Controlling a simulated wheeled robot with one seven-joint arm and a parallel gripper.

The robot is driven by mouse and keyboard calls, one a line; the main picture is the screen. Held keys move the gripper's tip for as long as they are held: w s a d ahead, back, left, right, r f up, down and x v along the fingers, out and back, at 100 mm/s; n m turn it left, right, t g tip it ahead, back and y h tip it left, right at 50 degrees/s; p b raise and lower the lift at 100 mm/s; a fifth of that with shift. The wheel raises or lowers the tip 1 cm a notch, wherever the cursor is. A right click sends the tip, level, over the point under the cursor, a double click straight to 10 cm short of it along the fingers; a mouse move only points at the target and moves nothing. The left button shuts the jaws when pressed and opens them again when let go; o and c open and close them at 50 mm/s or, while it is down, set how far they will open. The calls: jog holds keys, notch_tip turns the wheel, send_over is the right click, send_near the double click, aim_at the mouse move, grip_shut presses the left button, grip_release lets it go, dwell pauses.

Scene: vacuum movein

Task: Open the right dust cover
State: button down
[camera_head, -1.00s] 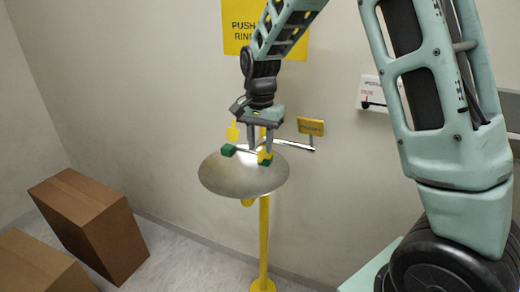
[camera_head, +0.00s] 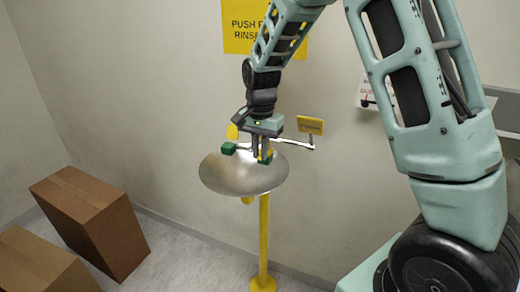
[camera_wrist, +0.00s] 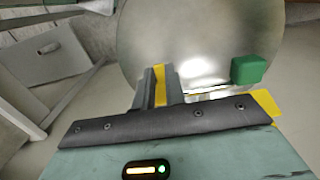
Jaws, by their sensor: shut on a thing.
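The eyewash bowl (camera_head: 225,176) is a round metal dish on a yellow post, with two small green dust covers above it. The left dust cover (camera_head: 228,148) is uncovered by my arm in the head view. The right dust cover (camera_head: 265,158) is partly hidden by my fingers. My gripper (camera_head: 263,152) points down over it, with its fingers closed in at this cover. In the wrist view, my fingers (camera_wrist: 160,88) are close together with a yellow strip between them. One green cover (camera_wrist: 248,69) shows to their right there, apart from them. The exact contact is hidden.
A yellow push paddle (camera_head: 232,131) stands behind the left cover. A metal pipe with a small yellow sign (camera_head: 311,125) reaches right along the wall. Brown boxes (camera_head: 92,220) stand on the floor at left. The floor between boxes and post (camera_head: 263,240) is clear.

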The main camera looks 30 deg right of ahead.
jog(key=shift+w+d+r+g+y+p, duration=0.1)
jog(key=shift+d+r+g+y+p, duration=0.1)
jog(key=shift+r+g+y+p, duration=0.3)
jog(key=shift+w+d+r+y+p, duration=0.15)
jog(key=shift+r+p, duration=0.1)
jog(key=shift+p, duration=0.4)
jog(key=shift+w+d+r+g+y+p, duration=0.15)
jog(key=shift+g+y+p, duration=0.15)
jog(key=shift+y+p, duration=0.25)
jog(key=shift+w+d+r+g+y+p, duration=0.15)
jog(key=shift+g+y+p, duration=0.2)
jog(key=shift+p, duration=0.25)
jog(key=shift+s+f, duration=0.1)
jog(key=c, duration=1.4)
grip_release()
jog(key=shift+c, duration=0.2)
notch_tip(320, 180, up, 10)
jog(key=b, duration=0.3)
